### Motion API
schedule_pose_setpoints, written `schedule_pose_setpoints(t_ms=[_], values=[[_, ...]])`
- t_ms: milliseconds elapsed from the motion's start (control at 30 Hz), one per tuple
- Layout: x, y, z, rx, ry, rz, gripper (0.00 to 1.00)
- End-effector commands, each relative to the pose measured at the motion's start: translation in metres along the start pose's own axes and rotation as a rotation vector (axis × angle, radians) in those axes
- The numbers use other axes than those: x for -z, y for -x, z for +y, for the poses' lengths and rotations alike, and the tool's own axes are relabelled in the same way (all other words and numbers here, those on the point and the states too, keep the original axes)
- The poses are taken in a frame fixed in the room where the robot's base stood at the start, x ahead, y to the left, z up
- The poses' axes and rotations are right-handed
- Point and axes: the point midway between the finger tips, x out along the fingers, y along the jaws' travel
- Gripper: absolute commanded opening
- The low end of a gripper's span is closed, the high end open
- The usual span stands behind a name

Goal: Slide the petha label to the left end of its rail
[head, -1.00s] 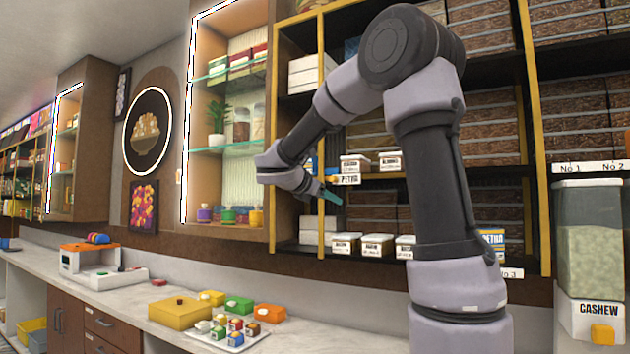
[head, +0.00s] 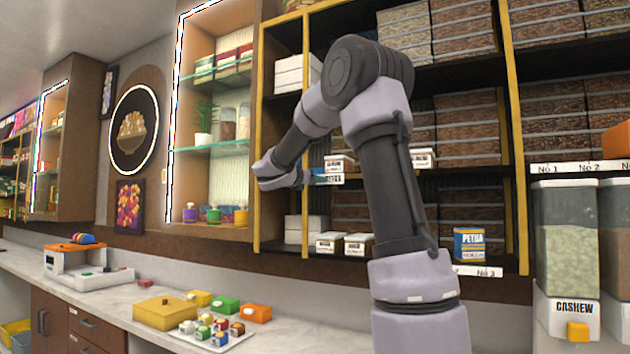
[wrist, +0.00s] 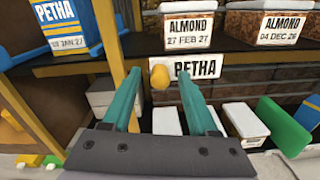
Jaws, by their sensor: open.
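The petha label (wrist: 198,67) is a white tag reading PETHA on the front edge of a dark shelf, below a box marked ALMOND (wrist: 188,27). A yellow knob (wrist: 160,77) sits at its left end. My gripper (wrist: 160,76) is open, its two teal fingers on either side of the knob in the wrist view. I cannot tell whether they touch it or reach fully around it. In the head view my gripper (head: 316,179) is at the label (head: 335,178), whose left part it partly hides. The rail itself is hard to make out.
A yellow shelf upright (wrist: 108,30) stands left of the label. A blue petha box (wrist: 66,20) is beyond it. White-lidded boxes (wrist: 244,120) and a green item (wrist: 285,128) are below. The counter (head: 110,300) is lower left.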

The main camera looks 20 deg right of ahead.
Motion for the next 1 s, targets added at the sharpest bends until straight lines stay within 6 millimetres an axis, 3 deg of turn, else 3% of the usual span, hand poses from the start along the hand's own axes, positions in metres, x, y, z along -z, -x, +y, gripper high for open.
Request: schedule_pose_setpoints(t_ms=[367, 533, 1000], values=[[0.0001, -0.0070, 0.0002, -0.001, 0.000, 0.001, 0.59], [0.0001, -0.0068, 0.0002, -0.001, 0.000, 0.001, 0.00], [0.0001, -0.0066, 0.0002, -0.001, 0.000, 0.001, 0.00]])
